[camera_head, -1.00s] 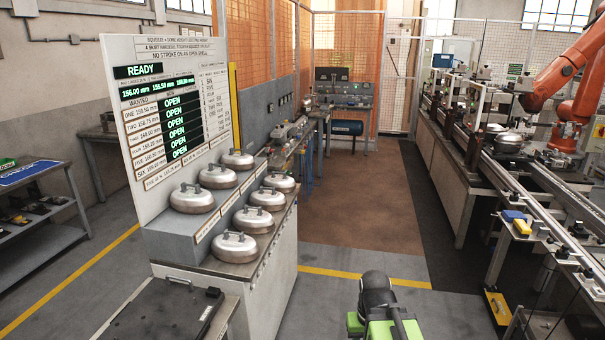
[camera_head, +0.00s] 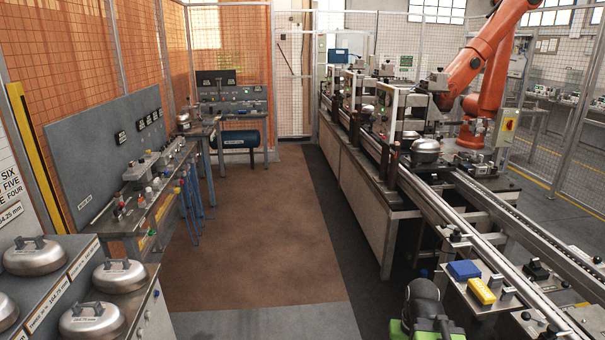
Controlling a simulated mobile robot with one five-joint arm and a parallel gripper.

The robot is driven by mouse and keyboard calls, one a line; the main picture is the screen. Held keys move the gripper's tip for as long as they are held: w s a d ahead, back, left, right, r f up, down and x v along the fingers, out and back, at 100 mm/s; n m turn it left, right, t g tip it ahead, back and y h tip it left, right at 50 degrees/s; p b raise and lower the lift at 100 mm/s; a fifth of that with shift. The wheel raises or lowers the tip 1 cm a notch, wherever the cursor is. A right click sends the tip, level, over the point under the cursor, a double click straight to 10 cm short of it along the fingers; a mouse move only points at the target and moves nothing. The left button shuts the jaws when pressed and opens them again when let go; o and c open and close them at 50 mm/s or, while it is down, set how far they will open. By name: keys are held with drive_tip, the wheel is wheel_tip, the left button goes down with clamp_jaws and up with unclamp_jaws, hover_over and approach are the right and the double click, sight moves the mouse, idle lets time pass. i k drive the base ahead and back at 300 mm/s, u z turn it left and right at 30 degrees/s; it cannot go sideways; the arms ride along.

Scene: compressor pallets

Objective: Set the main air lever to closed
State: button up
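I cannot make out a lever marked main air. A back bench (camera_head: 232,113) carries an upright grey control panel (camera_head: 236,92) with dark displays and a small green light. A blue tank (camera_head: 238,139) lies under that bench. Any lever there is too small to tell. Part of my arm, black and green, shows at the bottom edge, right of the middle. My gripper's fingers are not in view.
The brown floor lane (camera_head: 245,235) to the back bench is clear. A left workbench (camera_head: 150,205) has fittings and blue hanging hoses. Lidded metal pots (camera_head: 120,275) stand front left. A conveyor line (camera_head: 440,205) and an orange robot arm (camera_head: 480,65) stand right.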

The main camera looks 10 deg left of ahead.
sight(121, 205)
drive_tip(key=u, duration=0.4)
drive_tip(key=i, duration=1.65)
drive_tip(key=u, duration=1.45)
drive_tip(key=i, duration=0.45)
drive_tip(key=u, duration=0.1)
drive_tip(key=k, duration=0.85)
drive_tip(key=u, duration=0.15)
drive_tip(key=i, duration=0.95)
drive_tip(key=z, duration=0.5)
drive_tip(key=k, duration=1.3)
drive_tip(key=z, duration=0.8)
drive_tip(key=i, duration=1.75)
drive_tip(key=u, duration=0.05)
